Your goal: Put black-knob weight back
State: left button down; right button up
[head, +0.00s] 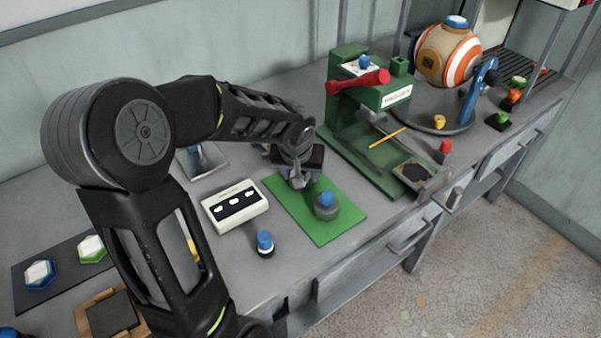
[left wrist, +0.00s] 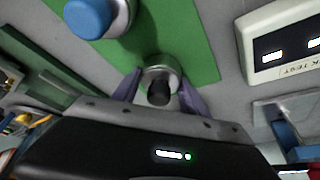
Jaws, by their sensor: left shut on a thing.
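My left gripper (head: 297,181) is over the back end of the green mat (head: 343,226). In the left wrist view, its purple fingers (left wrist: 158,92) are shut on the black-knob weight (left wrist: 157,75), a small silvery cylinder with a black knob. In the head view the gripper mostly hides this weight. I cannot tell whether it touches the mat (left wrist: 185,35) or hangs just above it. A larger grey weight with a blue knob (head: 326,208) stands on the mat in front of the gripper; it also shows in the left wrist view (left wrist: 90,17). My right gripper is out of view.
A white box with a dark display (head: 236,206) lies left of the mat. A small blue-topped weight (head: 265,244) stands on the bench in front of it. The green press (head: 350,110) stands to the right. Green and blue hexagonal pieces (head: 92,249) sit far left.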

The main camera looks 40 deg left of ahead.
pick_arm(q)
jog(key=shift+f, duration=0.15)
jog(key=c, duration=0.6)
grip_release()
jog(key=shift+s+d+r, duration=0.1)
jog(key=shift+s+r, duration=0.05)
jog(key=shift+r, duration=0.55)
jog(key=v, duration=1.1)
jog(key=shift+s+f, duration=0.1)
